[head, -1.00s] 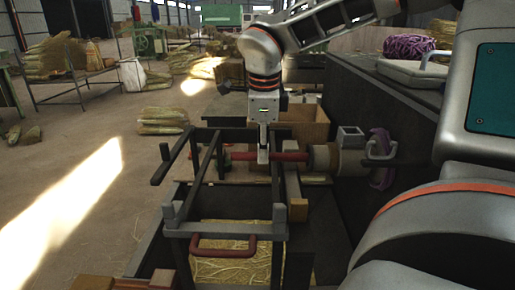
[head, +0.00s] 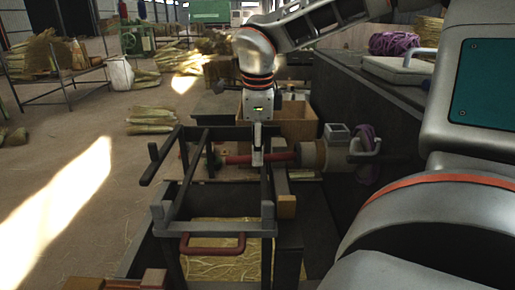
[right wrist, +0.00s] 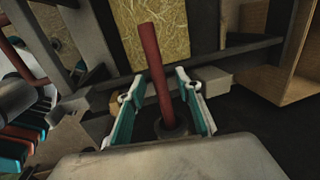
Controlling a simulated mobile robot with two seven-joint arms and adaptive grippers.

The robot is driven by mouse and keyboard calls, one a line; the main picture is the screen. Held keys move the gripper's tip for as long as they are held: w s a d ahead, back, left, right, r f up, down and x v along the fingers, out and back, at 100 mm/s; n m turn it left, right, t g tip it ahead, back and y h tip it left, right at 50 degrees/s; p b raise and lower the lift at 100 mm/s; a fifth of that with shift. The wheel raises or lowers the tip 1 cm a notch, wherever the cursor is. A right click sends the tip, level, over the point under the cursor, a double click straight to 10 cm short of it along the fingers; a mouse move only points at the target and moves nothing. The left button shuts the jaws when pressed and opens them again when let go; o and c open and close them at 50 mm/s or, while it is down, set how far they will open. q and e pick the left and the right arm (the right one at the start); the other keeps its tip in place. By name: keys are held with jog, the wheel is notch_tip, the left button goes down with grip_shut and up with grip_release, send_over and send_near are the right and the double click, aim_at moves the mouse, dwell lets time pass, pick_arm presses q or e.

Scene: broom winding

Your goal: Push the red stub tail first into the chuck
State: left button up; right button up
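My right gripper (head: 258,160) points down over the stub just left of the chuck. In the right wrist view its two teal-and-white fingers (right wrist: 153,90) stand apart, with the red stub (right wrist: 151,60) between them and gaps on both sides. The stub's lower end there meets a dark round collar. My left gripper is not in view.
A dark metal frame (head: 165,218) with a red-brown handle (head: 212,245) stands in front of the stub, over straw. An open cardboard box (head: 297,125) is behind the gripper. A dark bench (head: 345,85) runs along the right.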

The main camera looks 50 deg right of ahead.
notch_tip(320, 180, up, 12)
jog(key=s+a, duration=0.1)
jog(key=shift+s+a, duration=0.2)
jog(key=shift+a, duration=0.15)
jog(key=shift+f, duration=0.1)
